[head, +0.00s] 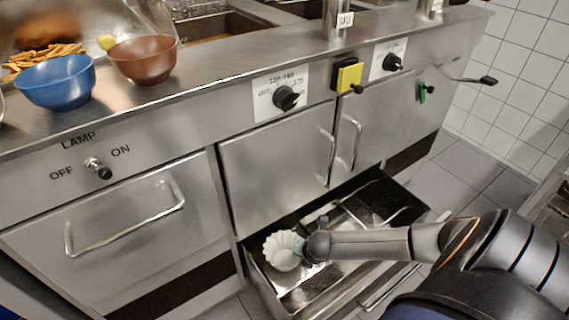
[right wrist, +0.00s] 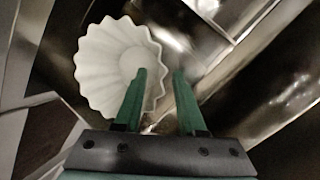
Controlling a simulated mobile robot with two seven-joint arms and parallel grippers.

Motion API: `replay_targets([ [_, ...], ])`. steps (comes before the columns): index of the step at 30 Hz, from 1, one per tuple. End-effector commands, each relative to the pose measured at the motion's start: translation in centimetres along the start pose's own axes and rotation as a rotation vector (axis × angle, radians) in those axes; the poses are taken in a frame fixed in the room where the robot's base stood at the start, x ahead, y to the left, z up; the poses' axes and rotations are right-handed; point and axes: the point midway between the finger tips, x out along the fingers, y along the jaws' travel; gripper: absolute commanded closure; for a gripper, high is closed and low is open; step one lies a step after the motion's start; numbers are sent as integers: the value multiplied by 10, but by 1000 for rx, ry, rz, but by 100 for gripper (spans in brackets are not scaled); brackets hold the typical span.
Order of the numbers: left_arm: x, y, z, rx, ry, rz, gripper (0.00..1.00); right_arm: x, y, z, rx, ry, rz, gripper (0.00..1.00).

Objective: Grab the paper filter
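The paper filter (head: 284,250) is a white fluted cup in the open drawer (head: 251,270), near its left end. It fills the upper left of the right wrist view (right wrist: 100,60), with its open mouth facing the camera. My right gripper (head: 303,248) reaches into the drawer from the right, at the filter's right side. Its green fingers (right wrist: 160,75) are apart. In the right wrist view the left finger overlaps the filter's inside and the right finger lies just outside its rim. Whether they touch it I cannot tell. My left gripper is not in view.
The drawer has metal dividers (head: 345,215) and its walls stand close around my right gripper. Cabinet doors with handles (head: 352,145) rise behind it. A blue bowl (head: 56,82) and a brown bowl (head: 143,60) stand on the counter at upper left.

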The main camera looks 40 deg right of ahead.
Motion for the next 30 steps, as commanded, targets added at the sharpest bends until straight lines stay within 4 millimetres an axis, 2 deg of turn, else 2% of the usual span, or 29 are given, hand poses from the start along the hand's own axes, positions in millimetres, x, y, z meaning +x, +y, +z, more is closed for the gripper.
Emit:
replay_targets([
  [1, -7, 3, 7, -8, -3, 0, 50, 12, -1, -2, 1, 0, 0, 60],
  [4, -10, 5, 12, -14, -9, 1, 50, 21, 0, -1, 1, 0, 0, 60],
  [13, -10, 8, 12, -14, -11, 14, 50, 22, 0, 0, 0, 0, 0, 60],
  [24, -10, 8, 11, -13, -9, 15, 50, 22, 0, 0, 0, 0, -1, 100],
  [30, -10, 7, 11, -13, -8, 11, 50, 22, 0, 0, 0, 0, -1, 100],
])
